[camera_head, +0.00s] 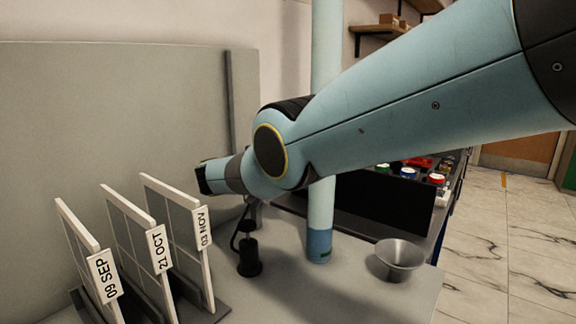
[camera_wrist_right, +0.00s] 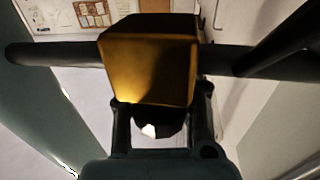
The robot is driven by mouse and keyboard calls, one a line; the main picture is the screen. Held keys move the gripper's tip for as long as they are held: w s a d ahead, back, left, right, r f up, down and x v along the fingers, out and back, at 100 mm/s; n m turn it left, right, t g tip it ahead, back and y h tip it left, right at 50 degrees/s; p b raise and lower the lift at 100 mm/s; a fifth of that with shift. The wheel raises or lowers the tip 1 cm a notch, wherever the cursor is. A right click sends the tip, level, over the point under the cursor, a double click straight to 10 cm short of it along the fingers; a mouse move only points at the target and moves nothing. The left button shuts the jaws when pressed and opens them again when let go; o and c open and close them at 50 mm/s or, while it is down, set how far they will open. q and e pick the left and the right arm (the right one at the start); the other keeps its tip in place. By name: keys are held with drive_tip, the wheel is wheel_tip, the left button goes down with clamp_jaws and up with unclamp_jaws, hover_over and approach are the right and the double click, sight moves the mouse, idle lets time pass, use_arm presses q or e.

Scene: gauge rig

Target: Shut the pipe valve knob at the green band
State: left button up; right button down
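In the right wrist view a yellow block (camera_wrist_right: 148,65), which looks like the valve knob, sits in front of a dark pipe (camera_wrist_right: 55,55). The parted fingers of my right gripper (camera_wrist_right: 160,115) come up to its near face, one at each side. Whether they press on it I cannot tell. In the head view my right arm reaches leftward across the picture and hides the knob and the fingers. A tall pale blue tube (camera_head: 326,45) stands behind the arm, with a darker blue bottom part. My left gripper is not in view.
Three white date cards (camera_head: 158,250) stand in a rack at the front left. A metal funnel (camera_head: 400,257) and a small black fitting (camera_head: 249,258) stand on the grey table (camera_head: 335,300). A grey panel (camera_head: 110,120) rises behind the cards.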

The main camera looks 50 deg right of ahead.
drive_tip(key=shift+a+f, duration=0.15)
drive_tip(key=shift+a, duration=0.05)
drive_tip(key=c, duration=1.5)
unclamp_jaws()
drive_tip(key=shift+a, duration=0.15)
drive_tip(key=o, duration=0.3)
drive_tip(key=shift+r, duration=0.25)
wheel_tip(320, 180, up, 10)
drive_tip(key=shift+f, duration=0.15)
